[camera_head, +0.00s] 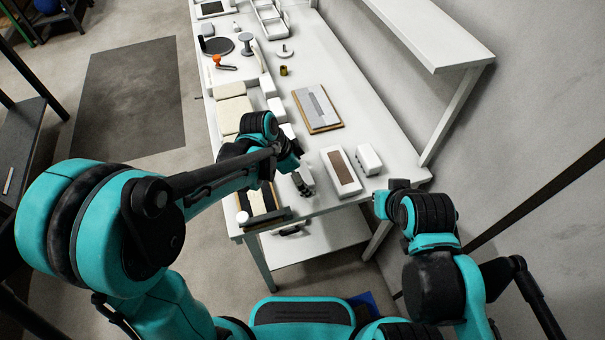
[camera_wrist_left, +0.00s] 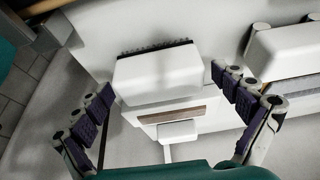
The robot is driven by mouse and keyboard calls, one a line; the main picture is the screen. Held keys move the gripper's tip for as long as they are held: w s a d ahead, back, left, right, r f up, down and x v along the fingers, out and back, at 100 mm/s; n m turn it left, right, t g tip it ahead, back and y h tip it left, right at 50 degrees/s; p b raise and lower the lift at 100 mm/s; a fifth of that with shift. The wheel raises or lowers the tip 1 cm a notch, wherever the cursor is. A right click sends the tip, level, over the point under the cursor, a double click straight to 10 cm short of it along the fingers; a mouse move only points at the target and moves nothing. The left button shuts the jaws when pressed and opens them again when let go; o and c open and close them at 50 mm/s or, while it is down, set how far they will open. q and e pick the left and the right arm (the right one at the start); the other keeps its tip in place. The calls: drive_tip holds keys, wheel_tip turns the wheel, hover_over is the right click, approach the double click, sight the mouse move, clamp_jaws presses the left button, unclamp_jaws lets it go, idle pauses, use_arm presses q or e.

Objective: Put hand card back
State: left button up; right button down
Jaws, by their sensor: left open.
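My left gripper (camera_head: 301,182) is over the near end of the white bench, and its arm comes in from the left. In the left wrist view the left gripper (camera_wrist_left: 163,82) is open, with its dark padded fingers spread wide. Between and beyond the fingers is a white block with a dark bristly edge (camera_wrist_left: 157,72). It looks like the hand card, but I cannot be sure. Nothing is seen clamped between the fingers. A brown strip (camera_wrist_left: 172,115) and a smaller white piece (camera_wrist_left: 178,132) show below the block.
A white tray with a brown panel (camera_head: 332,165) and a white block (camera_head: 368,158) stand right of the left gripper. A grey plate on a wooden board (camera_head: 316,108) lies farther back. A shelf (camera_head: 430,35) overhangs the right side. A dark-edged tray (camera_head: 266,222) is at the near edge.

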use_arm(q)
drive_tip(key=shift+r, duration=0.3)
drive_tip(key=p+v, duration=0.4)
drive_tip(key=v, duration=0.8)
drive_tip(key=s+a+r+n+t+y, duration=0.2)
drive_tip(key=s+a+n+t+y, duration=0.2)
drive_tip(key=s+a+n, duration=0.6)
drive_tip(key=a+n+t, duration=0.1)
drive_tip(key=a+n, duration=0.2)
drive_tip(key=n, duration=0.1)
drive_tip(key=shift+s+a+r+t, duration=0.15)
drive_tip(key=shift+s+r+t, duration=0.1)
drive_tip(key=shift+s+t, duration=0.15)
drive_tip(key=shift+w, duration=0.1)
